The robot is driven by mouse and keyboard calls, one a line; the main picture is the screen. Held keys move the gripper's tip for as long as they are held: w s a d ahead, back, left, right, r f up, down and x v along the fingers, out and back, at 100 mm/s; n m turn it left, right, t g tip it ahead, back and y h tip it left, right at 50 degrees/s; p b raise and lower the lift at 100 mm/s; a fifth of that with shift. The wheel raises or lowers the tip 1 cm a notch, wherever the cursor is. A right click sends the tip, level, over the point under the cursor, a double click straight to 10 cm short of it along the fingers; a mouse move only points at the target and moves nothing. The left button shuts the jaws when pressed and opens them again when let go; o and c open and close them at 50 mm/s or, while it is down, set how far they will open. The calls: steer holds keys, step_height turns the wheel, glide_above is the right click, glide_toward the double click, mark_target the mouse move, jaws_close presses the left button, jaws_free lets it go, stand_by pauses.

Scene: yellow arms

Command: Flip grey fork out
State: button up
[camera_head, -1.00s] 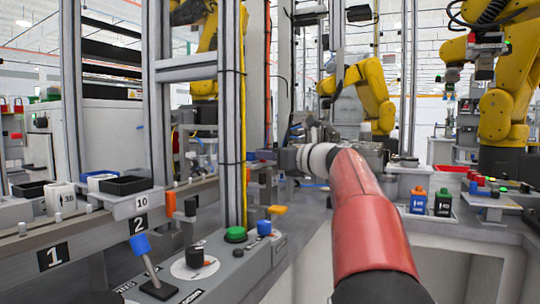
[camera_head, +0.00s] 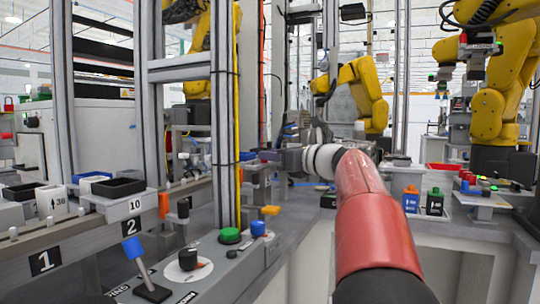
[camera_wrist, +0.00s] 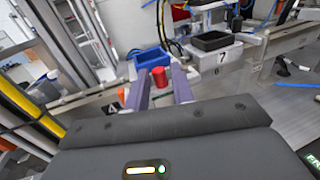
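My gripper (camera_head: 285,158) is at the end of my red arm in the head view, over the far part of the grey bench. In the wrist view its two purple-grey fingers (camera_wrist: 162,92) stand apart, with nothing clearly gripped. A red cylinder (camera_wrist: 158,76) shows between the fingers; I cannot tell its distance from them. I cannot make out a grey fork with certainty in either view; it may be hidden or too small.
A blue bin (camera_wrist: 150,58) lies beyond the fingers, and a black tray (camera_wrist: 212,41) stands above the number 7 label. At left front is a control panel with a blue-topped lever (camera_head: 133,245) and green button (camera_head: 229,236). A metal post (camera_head: 225,120) stands left of my arm.

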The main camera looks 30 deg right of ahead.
steer(key=shift+o, duration=1.2)
steer(key=v, duration=0.7)
steer(key=shift+s, duration=0.4)
steer(key=shift+d, duration=0.15)
